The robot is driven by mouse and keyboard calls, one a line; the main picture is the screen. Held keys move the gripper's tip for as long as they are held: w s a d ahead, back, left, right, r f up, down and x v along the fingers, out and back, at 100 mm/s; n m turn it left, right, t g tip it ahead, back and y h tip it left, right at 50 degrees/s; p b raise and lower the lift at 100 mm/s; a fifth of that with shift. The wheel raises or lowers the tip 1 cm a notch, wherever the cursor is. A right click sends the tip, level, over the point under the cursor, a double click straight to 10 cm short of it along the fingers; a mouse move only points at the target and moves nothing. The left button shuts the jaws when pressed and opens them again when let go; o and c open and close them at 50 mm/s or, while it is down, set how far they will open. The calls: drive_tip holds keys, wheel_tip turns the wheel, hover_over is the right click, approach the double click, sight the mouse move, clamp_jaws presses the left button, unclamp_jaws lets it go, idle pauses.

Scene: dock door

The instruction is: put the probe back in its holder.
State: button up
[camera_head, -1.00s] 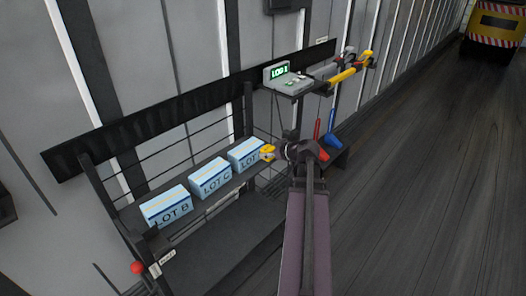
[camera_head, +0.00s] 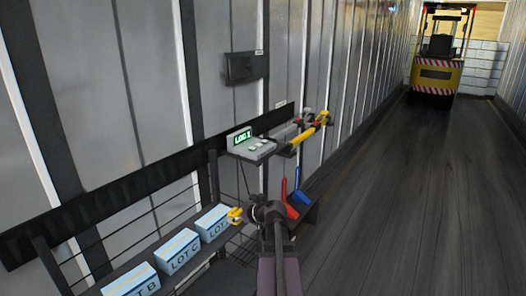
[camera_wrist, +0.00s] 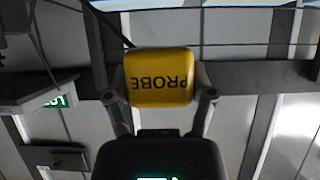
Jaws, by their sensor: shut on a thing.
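The yellow probe (camera_wrist: 158,78), its PROBE label upside down in the wrist view, sits between the two fingers of my gripper (camera_wrist: 159,97). In the head view the probe (camera_head: 235,216) shows as a small yellow piece at the tip of my gripper (camera_head: 245,213), beside the last blue box. The grey logger (camera_head: 252,145) with a green LOG 1 display stands on a small shelf above and behind my gripper, and a dark cable hangs below it. The probe's holder cannot be made out for certain.
Blue lot boxes (camera_head: 178,252) stand in a row on the rack at the lower left. A yellow tool (camera_head: 312,132) lies right of the logger. Red and blue items (camera_head: 291,200) hang below. A forklift (camera_head: 437,78) stands far back. The floor at right is clear.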

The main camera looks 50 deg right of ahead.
sight(236, 211)
wheel_tip(236, 211, up, 9)
drive_tip(key=p, duration=0.8)
drive_tip(key=shift+r, duration=0.15)
